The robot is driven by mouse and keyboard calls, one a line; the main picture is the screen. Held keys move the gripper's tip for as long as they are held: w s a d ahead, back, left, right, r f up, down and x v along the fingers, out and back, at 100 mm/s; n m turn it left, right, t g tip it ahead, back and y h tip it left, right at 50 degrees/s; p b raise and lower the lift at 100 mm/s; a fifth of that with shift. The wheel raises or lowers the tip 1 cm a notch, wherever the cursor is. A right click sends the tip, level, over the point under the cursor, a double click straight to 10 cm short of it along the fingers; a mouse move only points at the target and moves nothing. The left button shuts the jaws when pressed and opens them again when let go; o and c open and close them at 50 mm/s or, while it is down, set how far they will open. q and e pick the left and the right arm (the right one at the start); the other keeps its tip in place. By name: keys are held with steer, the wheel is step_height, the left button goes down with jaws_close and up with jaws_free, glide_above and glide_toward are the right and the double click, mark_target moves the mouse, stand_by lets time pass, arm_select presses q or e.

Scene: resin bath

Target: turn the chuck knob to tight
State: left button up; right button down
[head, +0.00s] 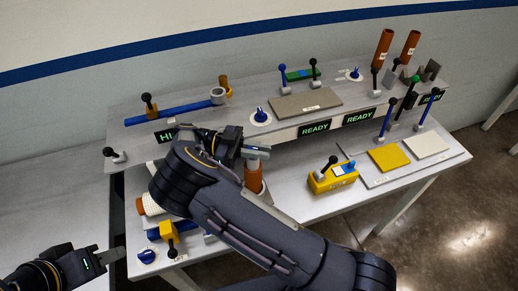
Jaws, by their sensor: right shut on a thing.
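Three blue knobs on white dials are in view: one at the front left corner of the bench (147,256), one on the raised shelf (262,115) and one further back right (355,74). Their labels are too small to read, so I cannot tell which is the chuck knob. My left gripper (112,255) is just left of the front-left knob, apart from it; its fingers are too small to tell their opening. My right gripper (257,152) is shut on the top of an orange-brown tube (253,177). My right arm hides part of the bench.
A yellow box with a black lever (333,177) stands right of my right arm. A yellow block with a lever (169,235) is near the front-left knob. Green READY displays (314,128) line the shelf edge. Two orange tubes (382,48) stand back right.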

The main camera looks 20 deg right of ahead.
steer(key=c, duration=1.5)
jaws_free()
steer(key=shift+o, duration=0.2)
steer(key=shift+r, duration=0.2)
step_height(320, 180, up, 2)
steer(key=shift+r, duration=0.2)
steer(key=s+a+r, duration=0.4)
steer(key=s+r, duration=0.6)
steer(key=s, duration=0.3)
steer(key=shift+s+a, duration=0.15)
steer(key=shift+s, duration=0.05)
steer(key=shift+r, duration=0.1)
